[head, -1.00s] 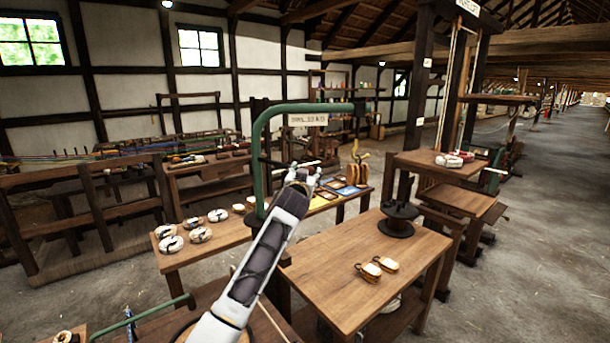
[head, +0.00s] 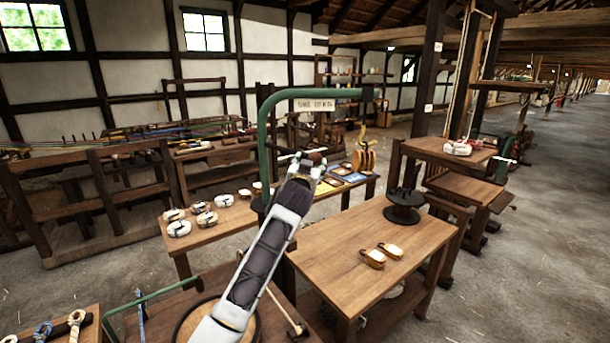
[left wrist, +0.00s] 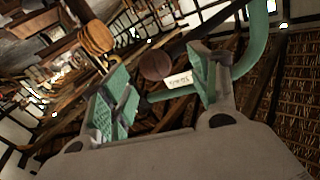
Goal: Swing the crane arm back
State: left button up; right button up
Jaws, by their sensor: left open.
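The green crane arm (head: 300,94) rises from its post (head: 263,150) and bends over to the right, with a white sign (head: 314,105) hanging under it. A dark rod or block hangs at its right end. My left gripper (head: 305,160) is open below the sign. A round brown knob (head: 317,157) is at its fingertips. In the left wrist view, the knob (left wrist: 155,66) shows in the gap between the open fingers (left wrist: 162,88), with the sign behind it. I cannot tell whether the fingers touch it. My right gripper is not in view.
A side table (head: 215,228) with several rope coils is at the left. Open floor (head: 530,270) lies at the right.

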pick_arm(q)
jog(key=s, duration=0.7)
jog(key=shift+a, duration=0.35)
jog(key=shift+s, duration=0.1)
